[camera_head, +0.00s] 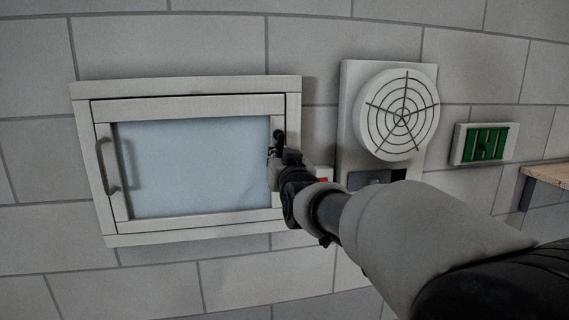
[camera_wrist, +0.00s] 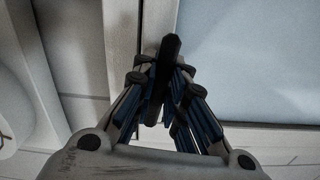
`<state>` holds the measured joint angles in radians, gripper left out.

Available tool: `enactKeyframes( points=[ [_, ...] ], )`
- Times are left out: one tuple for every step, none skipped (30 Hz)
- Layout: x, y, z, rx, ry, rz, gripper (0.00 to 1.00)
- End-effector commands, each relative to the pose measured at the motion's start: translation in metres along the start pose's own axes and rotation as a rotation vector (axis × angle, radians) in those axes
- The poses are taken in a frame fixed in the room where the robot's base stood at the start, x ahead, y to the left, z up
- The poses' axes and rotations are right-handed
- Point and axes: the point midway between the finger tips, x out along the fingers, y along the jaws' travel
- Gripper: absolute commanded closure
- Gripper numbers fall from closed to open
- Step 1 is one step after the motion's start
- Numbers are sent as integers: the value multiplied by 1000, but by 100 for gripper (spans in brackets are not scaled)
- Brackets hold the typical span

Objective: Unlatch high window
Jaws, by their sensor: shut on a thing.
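The window (camera_head: 195,165) is a pale frame around a light blue pane, set in the wall at left in the head view. Its sash looks closed in the frame. A grey bar handle (camera_head: 108,167) is on the sash's left side. A dark latch lever (camera_head: 280,138) is at the right side of the frame. My gripper (camera_head: 277,158) is at this lever, partly hiding it. In the wrist view the lever (camera_wrist: 170,52) stands between the fingers of my gripper (camera_wrist: 164,78), which are shut on it. The lever's base is hidden by the fingers.
A round fan grille (camera_head: 396,114) on a pale panel is right of the window. A green-slatted box (camera_head: 485,144) is farther right. A wooden shelf edge (camera_head: 545,174) is at far right. The block wall (camera_head: 170,285) below the window is clear.

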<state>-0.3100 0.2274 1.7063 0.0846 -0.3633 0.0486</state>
Motion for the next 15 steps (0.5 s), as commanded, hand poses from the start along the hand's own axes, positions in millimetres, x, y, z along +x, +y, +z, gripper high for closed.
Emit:
enactKeyframes(
  points=[
    [0,-2,3,34,4,-2,100],
    [0,-3,3,58,3,-2,100],
    [0,-4,4,91,2,-2,100],
    [0,-6,3,116,3,-2,100],
    [0,-7,3,144,4,-2,100],
    [0,-9,3,181,2,-3,100],
    [0,-10,2,210,3,-2,100],
    [0,-11,2,238,4,-2,100],
    [0,-12,1,278,2,-2,100],
    [0,-13,1,305,3,-2,100],
    [0,-14,0,335,3,-2,100],
    [0,-15,-1,372,3,-2,100],
    [0,-16,-2,402,2,-2,100],
    [0,-17,-3,430,2,-2,100],
    [0,-18,-4,468,3,-2,100]
  ],
)
